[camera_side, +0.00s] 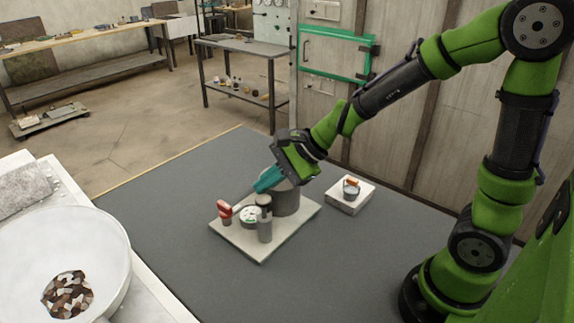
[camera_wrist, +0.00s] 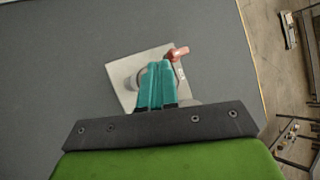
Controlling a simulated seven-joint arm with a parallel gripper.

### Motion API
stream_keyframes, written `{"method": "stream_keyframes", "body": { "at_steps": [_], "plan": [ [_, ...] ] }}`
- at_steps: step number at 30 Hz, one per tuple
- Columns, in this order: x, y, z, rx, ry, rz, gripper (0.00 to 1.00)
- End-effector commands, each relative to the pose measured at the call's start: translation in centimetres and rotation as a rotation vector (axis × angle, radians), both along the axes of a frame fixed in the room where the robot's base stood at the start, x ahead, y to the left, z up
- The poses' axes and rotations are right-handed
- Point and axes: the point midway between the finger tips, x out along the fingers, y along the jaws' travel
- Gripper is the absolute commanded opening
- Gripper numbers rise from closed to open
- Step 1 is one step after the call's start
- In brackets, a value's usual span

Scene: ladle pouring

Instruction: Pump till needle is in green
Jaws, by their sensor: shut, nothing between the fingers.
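A pump assembly stands on a light square base plate (camera_side: 262,240) on the dark table. It has a grey cylinder (camera_side: 286,198), a smaller grey cylinder (camera_side: 264,222), a round gauge with a white face (camera_side: 251,216) and a lever with a red handle (camera_side: 226,210). The gauge is too small to read where its needle points. My gripper (camera_side: 262,184) has teal fingers, shut and empty, over the assembly near the large cylinder. In the wrist view the shut fingers (camera_wrist: 155,70) hide much of the assembly; the red handle (camera_wrist: 179,54) shows just right of the fingertips. I cannot tell whether they touch anything.
A small pot with an orange handle (camera_side: 351,188) stands on a white block (camera_side: 350,200) right of the pump. A large white bowl (camera_side: 95,245) with brown and white pieces stands at the lower left. The dark table (camera_side: 170,205) is clear left of the plate.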

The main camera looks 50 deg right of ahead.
Motion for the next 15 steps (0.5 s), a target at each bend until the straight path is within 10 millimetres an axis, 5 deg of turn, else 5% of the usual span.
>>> {"method": "stream_keyframes", "body": {
  "at_steps": [15],
  "plan": [
    [-0.02,-0.02,-0.88,0.000,0.001,0.000,0.00]
  ]
}}
